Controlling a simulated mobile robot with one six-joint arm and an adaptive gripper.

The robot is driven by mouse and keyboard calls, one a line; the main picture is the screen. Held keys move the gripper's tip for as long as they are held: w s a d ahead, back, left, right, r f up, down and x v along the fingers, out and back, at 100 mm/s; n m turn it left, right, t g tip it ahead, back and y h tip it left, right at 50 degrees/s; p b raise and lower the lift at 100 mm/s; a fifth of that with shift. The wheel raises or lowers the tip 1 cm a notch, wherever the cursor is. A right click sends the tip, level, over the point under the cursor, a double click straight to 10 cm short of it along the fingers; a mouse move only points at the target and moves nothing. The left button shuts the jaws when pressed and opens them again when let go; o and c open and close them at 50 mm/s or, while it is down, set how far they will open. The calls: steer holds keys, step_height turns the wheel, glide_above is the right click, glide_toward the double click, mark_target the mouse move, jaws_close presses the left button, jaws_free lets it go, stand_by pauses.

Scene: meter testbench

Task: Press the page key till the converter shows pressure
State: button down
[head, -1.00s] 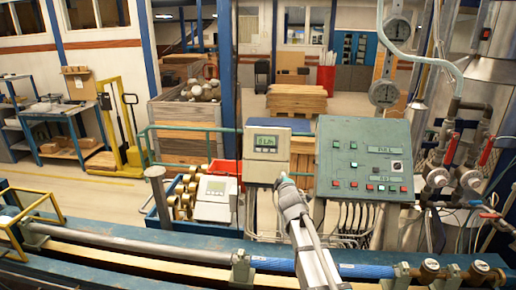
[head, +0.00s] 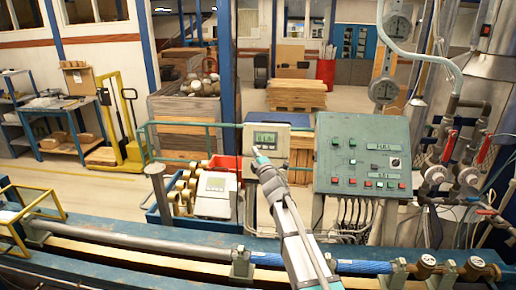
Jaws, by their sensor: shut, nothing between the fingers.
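The converter (head: 280,133) is a pale box with a dark top edge, standing behind the blue bench. Its greenish display (head: 265,139) shows dark marks too small to read. My gripper (head: 258,153) is shut and empty, its tip in front of the converter's face just below the display. The gripper and arm hide the lower middle of the converter, and the page key cannot be made out. I cannot tell whether the tip touches the face.
A green control panel (head: 363,160) with several buttons stands right of the converter. A second pale meter box (head: 215,190) sits lower left by brass parts and a red bin. A blue bench (head: 130,240) with a pipe runs across the front. Valves with red handles are at the right.

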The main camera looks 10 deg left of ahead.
steer(key=shift+w+f, duration=0.1)
steer(key=shift+w, duration=0.05)
steer(key=b, duration=0.3)
glide_toward(255, 142)
steer(key=shift+s+a+r+x, duration=0.1)
steer(key=shift+r+x, duration=0.05)
steer(key=shift+x, duration=0.7)
steer(key=shift+s+a+r+x, duration=0.1)
steer(key=shift+r+x, duration=0.05)
steer(key=shift+x, duration=0.65)
steer(key=shift+s+a+r+x, duration=0.1)
steer(key=shift+x, duration=0.75)
steer(key=shift+w+d+f, duration=0.1)
steer(key=shift+w+f, duration=0.15)
steer(key=shift+w, duration=0.5)
stand_by(0.4)
steer(key=shift+s, duration=0.1)
steer(key=shift+s+r, duration=0.25)
steer(key=shift+s, duration=0.4)
steer(key=shift+w, duration=0.2)
stand_by(0.5)
steer(key=shift+w+f, duration=0.15)
steer(key=shift+w, duration=0.05)
